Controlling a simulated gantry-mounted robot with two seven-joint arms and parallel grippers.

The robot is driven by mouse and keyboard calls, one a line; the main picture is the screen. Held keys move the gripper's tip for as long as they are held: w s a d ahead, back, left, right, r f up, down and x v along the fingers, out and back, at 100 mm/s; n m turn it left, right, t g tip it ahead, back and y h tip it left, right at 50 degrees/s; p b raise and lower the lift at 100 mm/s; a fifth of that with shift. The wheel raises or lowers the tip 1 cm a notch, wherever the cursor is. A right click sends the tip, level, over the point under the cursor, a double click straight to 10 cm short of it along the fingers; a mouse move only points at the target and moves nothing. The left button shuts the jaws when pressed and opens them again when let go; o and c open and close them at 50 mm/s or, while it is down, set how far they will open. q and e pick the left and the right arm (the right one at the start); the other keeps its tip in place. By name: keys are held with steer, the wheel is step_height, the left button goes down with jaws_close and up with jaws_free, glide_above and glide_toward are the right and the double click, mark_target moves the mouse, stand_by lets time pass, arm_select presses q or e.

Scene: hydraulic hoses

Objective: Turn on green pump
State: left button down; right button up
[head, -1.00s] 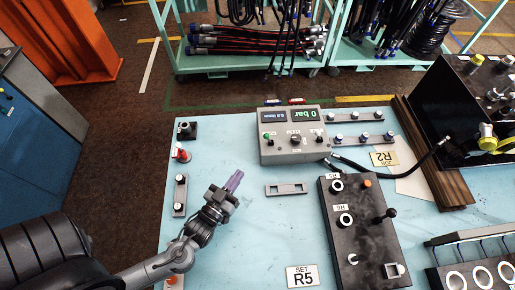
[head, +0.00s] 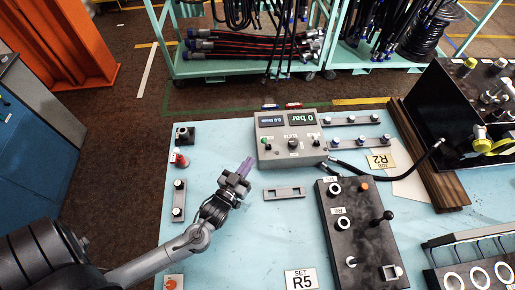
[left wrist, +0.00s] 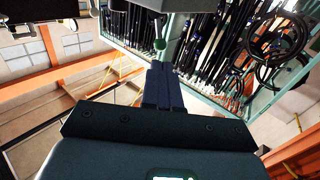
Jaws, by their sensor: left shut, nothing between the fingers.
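The grey pump control box (head: 290,155) stands at the back of the light blue table, its display (head: 305,118) reading 0 bar. A small green-tipped switch (head: 265,142) is at the left of its front panel. My left gripper (head: 246,166) is shut and empty, its purple-tinted fingers pointing up toward the box, just left of and below the switch in the head view. In the left wrist view the green tip (left wrist: 160,44) shows just beyond the shut fingers (left wrist: 161,66), with the box's grey edge above; contact is unclear. My right gripper is out of view.
A grey slotted bracket (head: 284,193) lies right of my left gripper. A black panel (head: 362,235) with knobs and a lever stands at the front right. A black hose (head: 370,172) runs right from near the box. The table's left part is mostly clear.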

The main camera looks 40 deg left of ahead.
mark_target(265, 143)
arm_select(q)
steer(key=w+a, duration=0.1)
steer(key=w, duration=0.5)
steer(key=shift+w+p, duration=0.2)
steer(key=shift+p, duration=0.15)
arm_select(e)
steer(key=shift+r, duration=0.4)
arm_select(q)
steer(key=shift+r, duration=0.1)
